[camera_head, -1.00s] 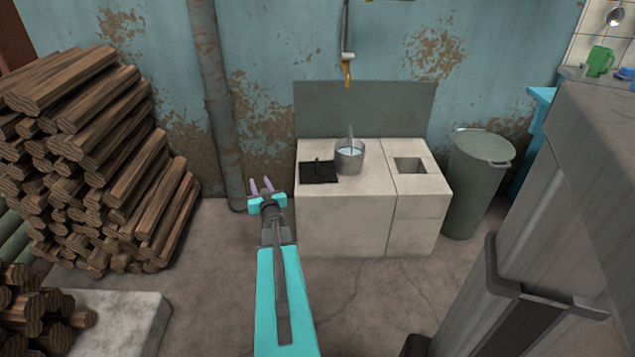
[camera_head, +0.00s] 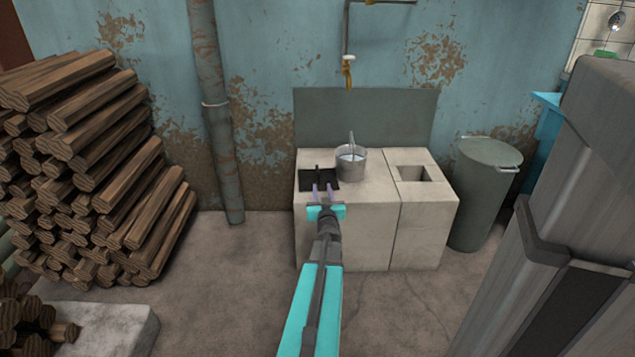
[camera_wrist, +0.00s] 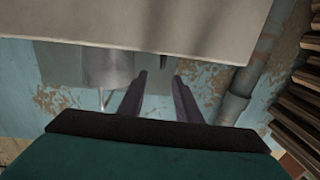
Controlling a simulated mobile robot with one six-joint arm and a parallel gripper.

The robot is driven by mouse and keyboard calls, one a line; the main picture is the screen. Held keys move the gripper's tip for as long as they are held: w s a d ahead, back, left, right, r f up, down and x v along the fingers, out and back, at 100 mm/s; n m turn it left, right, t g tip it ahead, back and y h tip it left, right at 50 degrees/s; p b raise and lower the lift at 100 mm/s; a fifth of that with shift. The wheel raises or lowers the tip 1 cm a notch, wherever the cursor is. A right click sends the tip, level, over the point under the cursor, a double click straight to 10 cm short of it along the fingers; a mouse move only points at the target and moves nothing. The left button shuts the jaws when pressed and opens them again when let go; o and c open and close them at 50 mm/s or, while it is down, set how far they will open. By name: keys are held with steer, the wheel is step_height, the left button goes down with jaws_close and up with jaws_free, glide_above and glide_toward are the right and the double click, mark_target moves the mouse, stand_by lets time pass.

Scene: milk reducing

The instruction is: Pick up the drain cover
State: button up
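The drain cover (camera_head: 309,181) is a dark flat square plate with a short upright handle. It lies on the left part of the pale stone block (camera_head: 372,222). In the head view, my gripper (camera_head: 323,187) is in front of the cover, and its fingertips overlap the plate. In the wrist view, which looks upside down, my two purple fingers (camera_wrist: 160,78) are apart with nothing between them. A small dark tip, apparently the handle (camera_wrist: 163,61), shows beyond the block's edge (camera_wrist: 150,45), roughly in line with the finger gap. The plate is hidden there.
A metal bucket (camera_head: 350,164) with water stands just right of the cover. A square opening (camera_head: 412,174) is in the block's right part. A tap (camera_head: 347,72) hangs above, a lidded bin (camera_head: 483,190) stands right, and stacked logs (camera_head: 95,160) stand left.

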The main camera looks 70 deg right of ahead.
steer(key=b, duration=0.2)
glide_toward(317, 166)
steer(key=shift+d+f, duration=0.5)
steer(key=shift+d, duration=0.35)
steer(key=shift+w+d+r, duration=0.1)
steer(key=shift+w+d, duration=0.2)
steer(key=shift+d, duration=0.2)
steer(key=shift+b, duration=0.35)
steer(key=b+x, duration=0.2)
steer(key=x, duration=0.1)
steer(key=shift+w, duration=0.1)
steer(key=shift+b+x, duration=0.4)
steer(key=shift+x, duration=0.65)
steer(key=shift+w+a, duration=0.1)
steer(key=shift+r, duration=0.1)
jaws_close()
